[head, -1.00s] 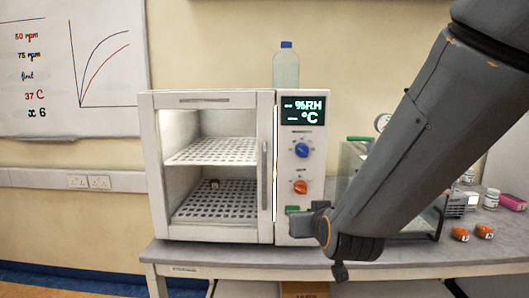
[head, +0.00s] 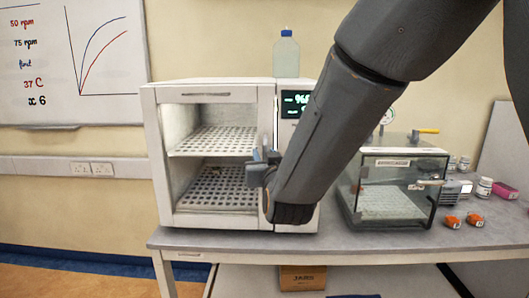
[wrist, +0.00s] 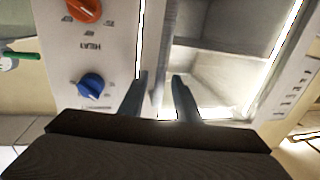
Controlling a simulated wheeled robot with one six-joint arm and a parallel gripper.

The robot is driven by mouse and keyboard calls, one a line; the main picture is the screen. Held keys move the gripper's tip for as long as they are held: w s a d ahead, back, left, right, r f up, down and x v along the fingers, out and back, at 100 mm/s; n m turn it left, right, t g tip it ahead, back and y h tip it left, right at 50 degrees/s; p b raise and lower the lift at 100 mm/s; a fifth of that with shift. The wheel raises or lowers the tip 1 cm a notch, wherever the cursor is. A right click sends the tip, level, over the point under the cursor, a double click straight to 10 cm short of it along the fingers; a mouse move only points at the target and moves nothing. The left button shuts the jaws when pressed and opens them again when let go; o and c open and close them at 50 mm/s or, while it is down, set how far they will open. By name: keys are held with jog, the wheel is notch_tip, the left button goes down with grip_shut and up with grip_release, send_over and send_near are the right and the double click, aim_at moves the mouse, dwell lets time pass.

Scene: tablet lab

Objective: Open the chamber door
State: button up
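The white chamber (head: 300,83) stands on the bench, and its windowed door (head: 165,160) looks closed in the head view. Two perforated shelves show through the window. The door's upright handle is near its right edge, largely hidden by my gripper in the head view. In the wrist view the handle (wrist: 159,65) is a grey bar running between my two fingers. My gripper (wrist: 161,82) is open, with one finger on each side of the handle; I cannot tell whether either touches it. In the head view my gripper (head: 262,168) is in front of the door's right edge.
A blue knob (wrist: 90,85) and an orange knob (wrist: 83,9) are on the panel beside the handle. A capped bottle (head: 286,57) stands on the chamber. A clear box (head: 392,203) and orange items (head: 453,221) are to the right. Left of the bench is open floor.

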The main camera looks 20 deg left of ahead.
jog(key=shift+w+a, duration=0.1)
jog(key=shift+w, duration=0.15)
grip_shut()
